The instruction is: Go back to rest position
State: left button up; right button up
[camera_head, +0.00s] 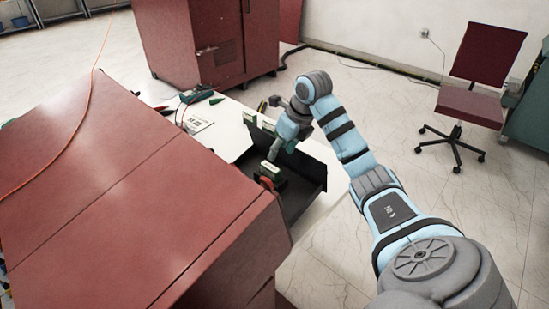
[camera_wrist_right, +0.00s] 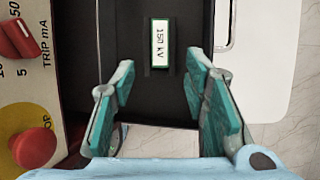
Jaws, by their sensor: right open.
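My right gripper (camera_head: 274,152) hangs at the end of my blue and grey right arm, over a black open box (camera_head: 307,168) on a white table. In the right wrist view its green-padded fingers (camera_wrist_right: 160,82) are spread wide with nothing between them. My left gripper does not show in either view.
A large red cabinet (camera_head: 110,200) stands close on the left. A control panel with a red knob (camera_wrist_right: 19,38) and a red button (camera_wrist_right: 33,147) borders the box. The white table (camera_head: 225,135) holds a handheld meter (camera_head: 196,93).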

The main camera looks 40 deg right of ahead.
jog(key=v, duration=0.3)
dwell(0.5)
